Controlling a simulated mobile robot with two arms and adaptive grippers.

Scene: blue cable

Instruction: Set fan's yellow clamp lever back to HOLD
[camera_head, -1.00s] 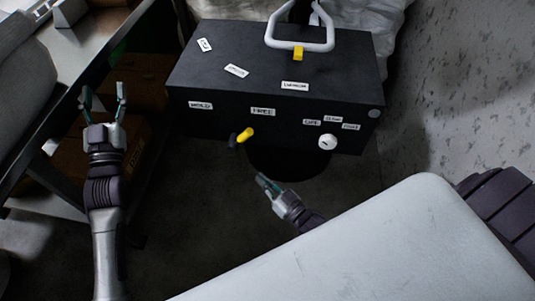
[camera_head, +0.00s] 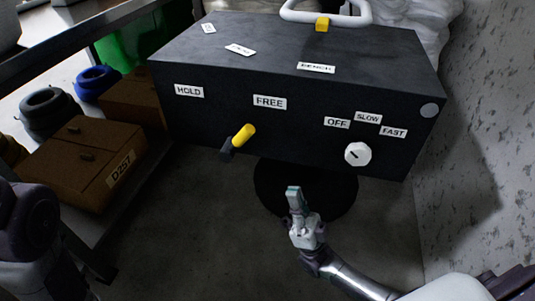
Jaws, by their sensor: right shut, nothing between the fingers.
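The fan's black box (camera_head: 310,130) stands ahead with its labelled front towards me. The yellow clamp lever (camera_head: 243,136) sticks out of the lower front on a dark pivot. It leans up and right, towards the FREE label (camera_head: 269,102); the HOLD label (camera_head: 189,91) is to its left. My right gripper (camera_head: 294,196) is shut and empty. It is below and right of the lever, in front of the round black base, apart from the lever. Part of my left arm (camera_head: 28,235) shows at the left edge; its gripper is out of view.
A white knob (camera_head: 357,154) sits under the OFF, SLOW and FAST labels. A white handle (camera_head: 326,12) with a yellow piece tops the box. A shelf at left holds cardboard boxes (camera_head: 80,165) and coils (camera_head: 95,82). A grey wall (camera_head: 495,130) is at right.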

